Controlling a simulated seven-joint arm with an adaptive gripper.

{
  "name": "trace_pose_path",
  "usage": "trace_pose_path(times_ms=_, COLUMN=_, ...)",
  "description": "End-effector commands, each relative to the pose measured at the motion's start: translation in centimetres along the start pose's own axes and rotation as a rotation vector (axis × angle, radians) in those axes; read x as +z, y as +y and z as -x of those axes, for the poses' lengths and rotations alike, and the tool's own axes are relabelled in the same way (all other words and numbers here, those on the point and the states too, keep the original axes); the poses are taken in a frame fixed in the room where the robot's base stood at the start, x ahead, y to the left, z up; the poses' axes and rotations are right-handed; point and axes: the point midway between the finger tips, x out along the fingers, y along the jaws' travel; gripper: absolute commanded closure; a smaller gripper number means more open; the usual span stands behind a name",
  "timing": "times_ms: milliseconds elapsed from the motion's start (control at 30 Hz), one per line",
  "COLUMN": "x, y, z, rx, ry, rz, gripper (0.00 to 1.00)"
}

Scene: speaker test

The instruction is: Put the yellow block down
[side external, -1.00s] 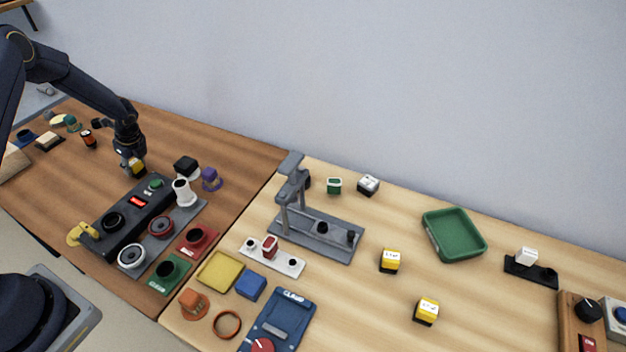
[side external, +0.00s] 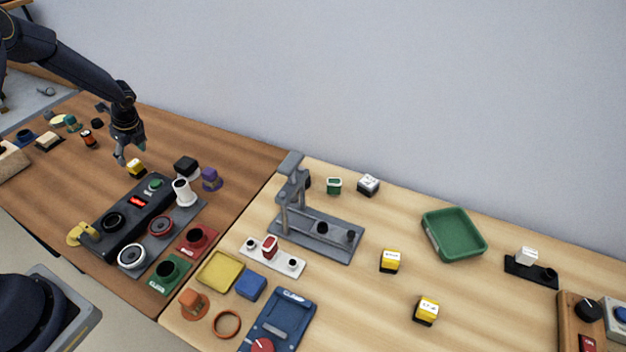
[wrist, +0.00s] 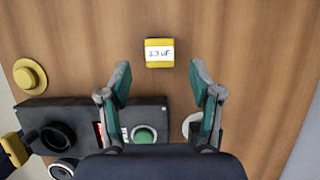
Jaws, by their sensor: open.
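A yellow block (side external: 137,169) with a dark base sits on the brown wooden table, behind the dark tester box. In the wrist view the yellow block (wrist: 159,53) shows a white label on top and lies just beyond the fingertips, centred between them. My gripper (side external: 129,157) is open and empty, above the table and close to the block but apart from it. In the wrist view the two green-padded fingers of my gripper (wrist: 160,80) are spread wide. Two more yellow blocks with white labels, one farther back (side external: 390,261) and one nearer (side external: 426,311), stand on the lighter table.
The dark tester box (side external: 128,216) with a green button and red display is just in front of the block. A black-and-white block (side external: 187,167), a white cylinder (side external: 184,192) and a purple part (side external: 211,179) stand to the right. Bare wood lies behind the block.

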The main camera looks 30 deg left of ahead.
Motion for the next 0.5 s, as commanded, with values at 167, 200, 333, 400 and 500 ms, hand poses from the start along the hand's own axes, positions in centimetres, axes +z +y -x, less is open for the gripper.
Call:
trace_pose_path(times_ms=167, x=0.0, y=0.0, z=3.9, rx=-0.002, ry=-0.001, rz=0.000, gripper=0.36)
trace_pose_path(times_ms=200, x=0.0, y=-0.1, z=4.5, rx=-0.002, ry=-0.001, rz=0.000, gripper=0.36)
trace_pose_path(times_ms=333, x=0.0, y=0.0, z=5.9, rx=-0.001, ry=0.000, rz=0.000, gripper=0.36)
trace_pose_path(times_ms=400, x=-0.1, y=-0.1, z=6.9, rx=-0.005, ry=-0.002, rz=0.014, gripper=0.36)
trace_pose_path(times_ms=500, x=-0.3, y=0.0, z=10.3, rx=-0.026, ry=-0.011, rz=0.094, gripper=0.36)
